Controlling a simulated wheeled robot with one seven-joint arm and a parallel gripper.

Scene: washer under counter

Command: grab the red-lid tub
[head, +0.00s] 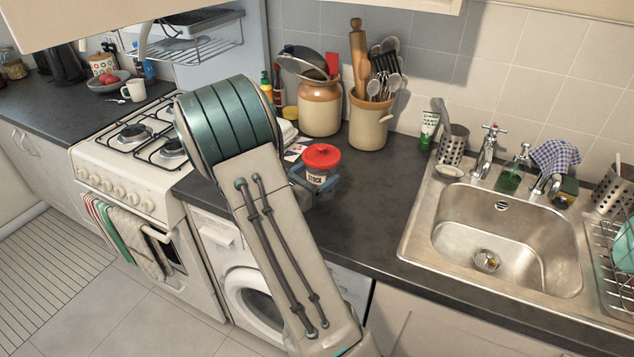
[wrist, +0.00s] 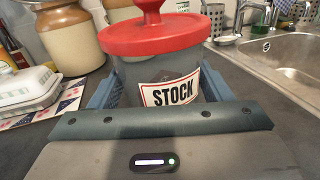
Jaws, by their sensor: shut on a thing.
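The red-lid tub (head: 320,170) is a grey tub with a red knobbed lid and a white label reading STOCK. It stands upright at the counter, to the right of my arm in the head view. In the wrist view the tub (wrist: 168,72) fills the upper middle, right in front of my gripper. My gripper (head: 317,186) is shut on the tub, with a blue finger on each side of its body below the lid. In the wrist view the gripper (wrist: 155,93) hides the tub's base, so I cannot tell whether it touches the counter.
Behind the tub are a brown-and-cream jar (head: 320,105) and a utensil crock (head: 369,122). A white butter dish (wrist: 27,88) lies left of it on a patterned card. The stove (head: 130,150) is left, the sink (head: 505,245) right. Dark counter (head: 385,205) between tub and sink is clear.

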